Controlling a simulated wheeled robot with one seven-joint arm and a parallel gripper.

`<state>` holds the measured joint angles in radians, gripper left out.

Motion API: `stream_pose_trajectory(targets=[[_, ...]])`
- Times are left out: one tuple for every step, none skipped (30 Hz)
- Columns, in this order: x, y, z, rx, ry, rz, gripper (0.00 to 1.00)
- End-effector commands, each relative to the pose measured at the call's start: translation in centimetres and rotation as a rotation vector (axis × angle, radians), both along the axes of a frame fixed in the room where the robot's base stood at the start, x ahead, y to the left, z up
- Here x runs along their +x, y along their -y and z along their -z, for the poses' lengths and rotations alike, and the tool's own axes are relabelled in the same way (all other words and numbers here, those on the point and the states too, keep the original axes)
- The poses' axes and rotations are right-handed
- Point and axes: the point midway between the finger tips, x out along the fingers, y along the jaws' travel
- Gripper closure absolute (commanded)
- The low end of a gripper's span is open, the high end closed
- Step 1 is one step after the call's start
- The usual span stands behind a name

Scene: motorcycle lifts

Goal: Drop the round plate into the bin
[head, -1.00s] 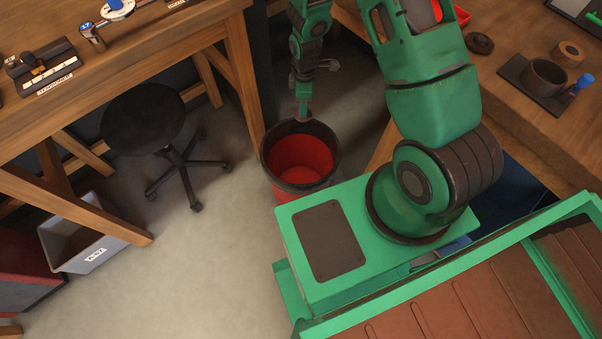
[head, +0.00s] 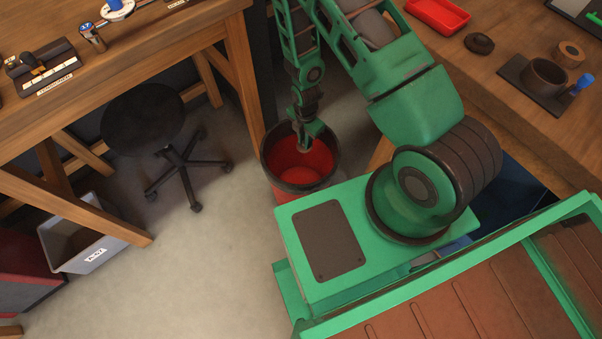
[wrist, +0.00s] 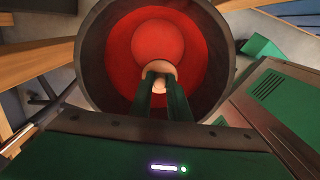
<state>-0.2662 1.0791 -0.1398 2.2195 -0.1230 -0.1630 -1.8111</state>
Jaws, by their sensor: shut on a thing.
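The bin (head: 268,160) is a round, dark-rimmed bucket with a red inside, standing on the floor at the centre of the head view. Its dark rim (wrist: 92,60) and red inside fill much of the wrist view. My gripper (head: 304,146) points down over the bin's opening in the head view. In the wrist view its two fingers (wrist: 160,82) are shut on a small, pale tan round plate (wrist: 161,69), seen against the red inside. The fingers hide part of the plate. How far the plate is below or above the rim is hard to tell.
A wooden bench (head: 150,50) stands at left, with a black stool (head: 143,118) and a grey crate (head: 85,240) below. A second wooden table (head: 520,130) at right bears a red tray (head: 438,14) and a dark cup fixture (head: 545,78). Open floor lies left of the bin.

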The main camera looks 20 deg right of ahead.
Motion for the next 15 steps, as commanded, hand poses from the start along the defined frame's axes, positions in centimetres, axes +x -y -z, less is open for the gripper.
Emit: stream_pose_trajectory(targets=[[0.0,0.0,0.5,0.000,-0.001,0.000,1.00],[0.0,0.0,0.8,0.000,-0.001,0.000,1.00],[0.0,0.0,1.1,0.000,-0.001,0.000,1.00],[0.0,0.0,1.3,0.000,-0.001,0.000,1.00],[0.0,0.0,1.5,0.000,-0.001,0.000,1.00],[0.0,0.0,1.7,0.000,-0.001,0.000,1.00],[0.0,0.0,1.8,0.000,-0.001,0.000,1.00],[0.0,0.0,1.9,0.000,-0.001,0.000,1.00],[0.0,0.0,2.0,0.000,-0.001,0.001,1.00],[0.0,0.0,2.1,0.000,0.000,0.001,1.00],[0.0,0.0,2.1,0.000,0.000,0.001,1.00],[0.0,0.0,2.1,0.000,0.000,0.001,1.00],[0.0,0.0,2.1,0.000,0.000,0.001,1.00],[0.0,0.0,2.1,0.000,0.000,0.001,1.00],[0.0,0.0,2.1,0.000,0.000,0.001,1.00]])
